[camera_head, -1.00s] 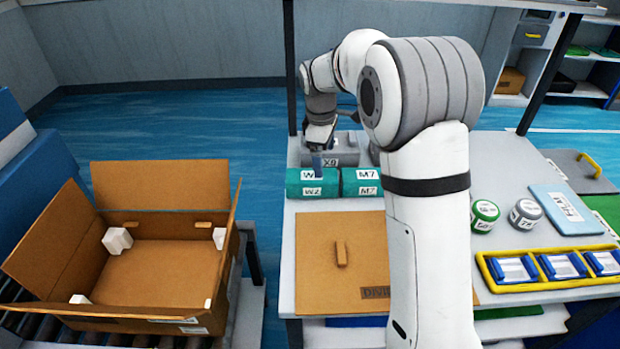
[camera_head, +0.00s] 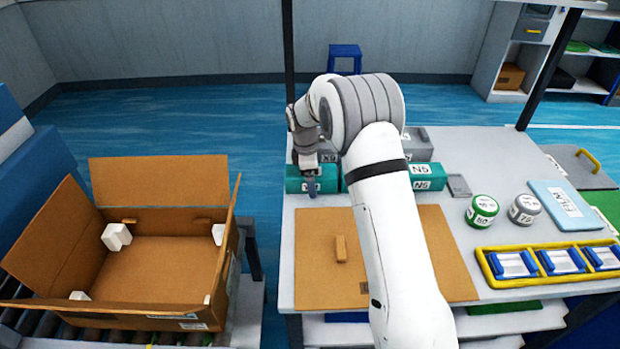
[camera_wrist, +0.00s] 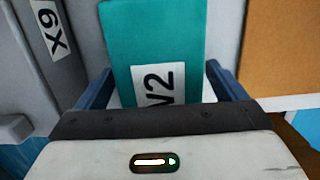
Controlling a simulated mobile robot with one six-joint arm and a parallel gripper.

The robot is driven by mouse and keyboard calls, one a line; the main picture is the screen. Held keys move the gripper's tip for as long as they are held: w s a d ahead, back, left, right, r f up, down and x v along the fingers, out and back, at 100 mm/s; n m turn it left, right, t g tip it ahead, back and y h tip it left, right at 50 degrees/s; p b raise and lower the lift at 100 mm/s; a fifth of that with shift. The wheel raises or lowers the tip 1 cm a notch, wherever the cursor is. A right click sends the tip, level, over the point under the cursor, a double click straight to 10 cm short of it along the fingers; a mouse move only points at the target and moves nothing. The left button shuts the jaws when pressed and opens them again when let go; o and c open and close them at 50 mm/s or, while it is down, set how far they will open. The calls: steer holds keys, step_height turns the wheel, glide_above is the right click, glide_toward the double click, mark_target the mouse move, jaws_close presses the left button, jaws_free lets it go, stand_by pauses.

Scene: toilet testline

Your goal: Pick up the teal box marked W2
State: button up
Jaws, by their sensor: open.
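The teal box marked W2 (camera_head: 297,180) stands at the left end of the row at the table's back left. In the wrist view the teal box (camera_wrist: 155,45) lies between my two blue fingers, its W2 label facing the camera. My gripper (camera_head: 312,188) is open at the box, and it also shows in the wrist view (camera_wrist: 160,88) with one finger on each side. Gaps seem to show beside the fingers; I cannot tell whether either touches the box. My gripper hides part of the label in the head view.
A grey X9 box (camera_wrist: 48,40) stands close beside the W2 box. A teal N5 box (camera_head: 427,178) is farther right. A brown divider board (camera_head: 320,270) lies in front. An open cardboard box (camera_head: 160,275) stands left of the table.

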steer(key=shift+f, duration=0.15)
steer(key=c, duration=1.3)
steer(key=shift+o, duration=0.2)
